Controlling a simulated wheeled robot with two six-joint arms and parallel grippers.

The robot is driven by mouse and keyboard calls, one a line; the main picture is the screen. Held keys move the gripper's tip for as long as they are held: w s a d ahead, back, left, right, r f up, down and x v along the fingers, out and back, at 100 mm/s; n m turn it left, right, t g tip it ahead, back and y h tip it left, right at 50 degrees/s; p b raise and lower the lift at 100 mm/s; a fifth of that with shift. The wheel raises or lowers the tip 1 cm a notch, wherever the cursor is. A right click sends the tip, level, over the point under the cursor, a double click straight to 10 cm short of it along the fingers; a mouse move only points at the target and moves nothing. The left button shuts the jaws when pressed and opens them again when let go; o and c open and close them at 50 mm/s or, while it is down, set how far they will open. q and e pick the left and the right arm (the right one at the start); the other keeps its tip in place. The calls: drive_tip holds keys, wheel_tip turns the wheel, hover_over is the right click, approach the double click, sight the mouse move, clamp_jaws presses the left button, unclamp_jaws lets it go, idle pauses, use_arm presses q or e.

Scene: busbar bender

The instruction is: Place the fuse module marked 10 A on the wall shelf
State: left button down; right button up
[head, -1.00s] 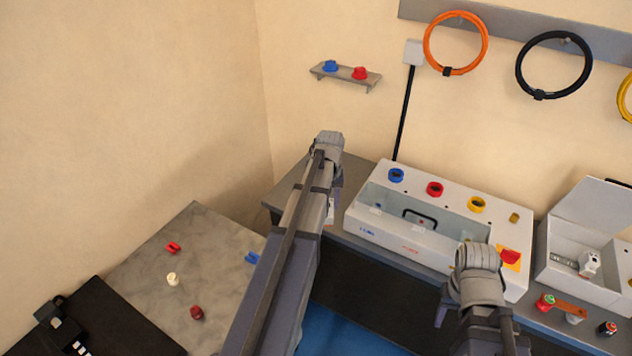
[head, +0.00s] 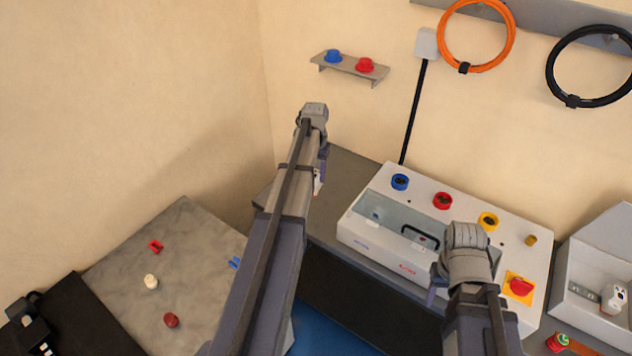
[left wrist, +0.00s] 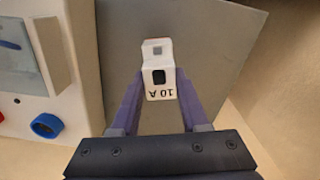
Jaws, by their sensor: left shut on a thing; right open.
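The white fuse module (left wrist: 158,70) marked 10 A is between the purple fingers of my left gripper (left wrist: 158,92), which is shut on it, in the left wrist view. Its marking reads upside down there. In the head view only a small white part of the module (head: 317,186) shows beside my left gripper (head: 321,172), over the bench's left end. The wall shelf (head: 350,68) is beyond and above that gripper, apart from it. It carries a blue piece (head: 333,56) and a red piece (head: 365,65). My right gripper (head: 432,292) is open, low before the white machine, partly hidden by its wrist.
The white machine (head: 380,205) with coloured rings stands on the grey bench (head: 345,170), whose left end is bare. A black conduit (head: 413,112) runs down the wall right of the shelf. A grey side table (head: 200,270) with small parts is at left.

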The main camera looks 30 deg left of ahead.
use_arm(q)
drive_tip(key=w+a+f+m+b, duration=0.2)
drive_tip(key=w+f+m+b, duration=0.1)
drive_tip(key=f+b, duration=0.2)
drive_tip(key=shift+a+f+b, duration=0.15)
drive_tip(key=shift+a+b, duration=0.05)
drive_tip(key=shift+b, duration=0.15)
drive_tip(key=shift+f, duration=0.1)
wheel_tip(320, 180, down, 4)
drive_tip(key=b, duration=0.3)
drive_tip(key=shift+r+b, duration=0.25)
drive_tip(key=shift+b, duration=0.1)
drive_tip(key=shift+f, duration=0.15)
drive_tip(key=shift+c, duration=2)
unclamp_jaws()
drive_tip(key=shift+r, duration=0.2)
